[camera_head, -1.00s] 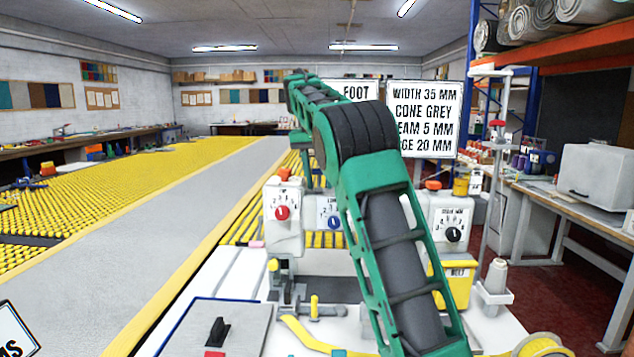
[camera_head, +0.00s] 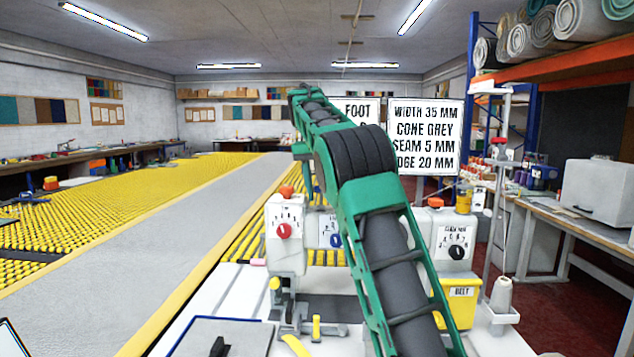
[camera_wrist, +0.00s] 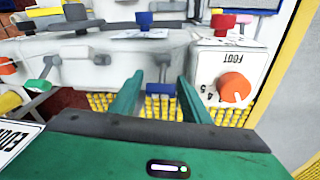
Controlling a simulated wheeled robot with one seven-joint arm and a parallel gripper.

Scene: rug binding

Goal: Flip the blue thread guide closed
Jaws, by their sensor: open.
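In the wrist view a small blue bar on a grey stem (camera_wrist: 160,89), which looks like the blue thread guide, shows on the side of the white machine, above the yellow rollers. My gripper (camera_wrist: 160,79) has its two green fingers apart. The blue bar shows between them, with no clear contact; I cannot tell the depth. In the head view my arm covers the middle of the machine, and I cannot make out the guide there.
An orange dial marked FOOT (camera_wrist: 235,88) is close right of my fingers. A blue knob (camera_wrist: 144,19) is beyond the guide. A green-tipped lever (camera_wrist: 38,86) is at left. In the head view, a thread cone stand (camera_head: 501,295) is right of the machine.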

